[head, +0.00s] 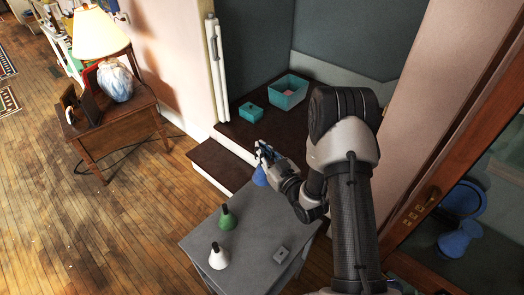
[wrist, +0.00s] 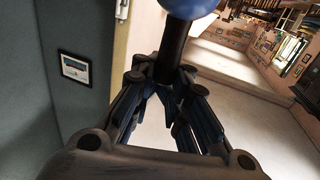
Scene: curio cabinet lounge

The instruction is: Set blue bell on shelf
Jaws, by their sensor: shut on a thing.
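The blue bell (head: 260,176) hangs below my gripper (head: 266,156) in the head view, above the far edge of the grey table. In the wrist view my gripper (wrist: 163,78) is shut on the bell's black handle, and part of the blue bell body (wrist: 188,6) shows at the top edge. The dark brown shelf (head: 232,135) lies beyond the gripper, in a recess, with a lower step (head: 215,165) in front. The bell is apart from both table and shelf. My arm hides the shelf's right part.
A teal box (head: 251,112) and a teal bin (head: 289,92) sit on the shelf. Its front left part is bare. A wooden-framed glass door (head: 470,150) stands right.

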